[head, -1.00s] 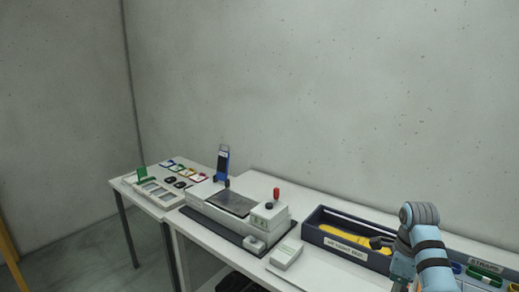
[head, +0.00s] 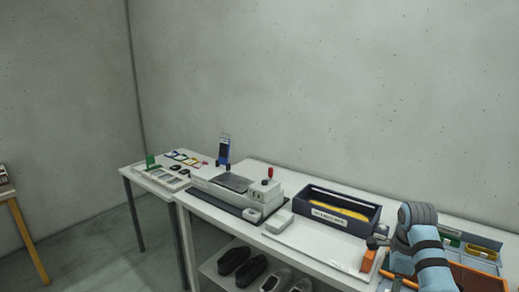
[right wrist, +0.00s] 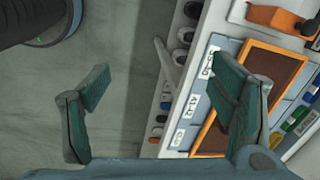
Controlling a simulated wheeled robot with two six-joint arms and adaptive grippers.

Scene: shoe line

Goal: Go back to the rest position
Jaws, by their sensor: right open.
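My right gripper (right wrist: 165,95) is open and empty in the right wrist view. Its two teal fingers stand wide apart, with grey floor and the side of a shelf beyond them. In the head view my right arm comes in at the lower right, in front of the bench, and its fingers are not clearly seen. My left gripper is not in view.
The white bench (head: 325,249) carries a grey machine (head: 228,188), a dark bin (head: 362,225) with yellow items and an orange-and-grey tool (head: 369,260). Shoes (head: 234,261) lie on the shelf below. A side table (head: 134,176) stands left. Floor (head: 100,260) is open there.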

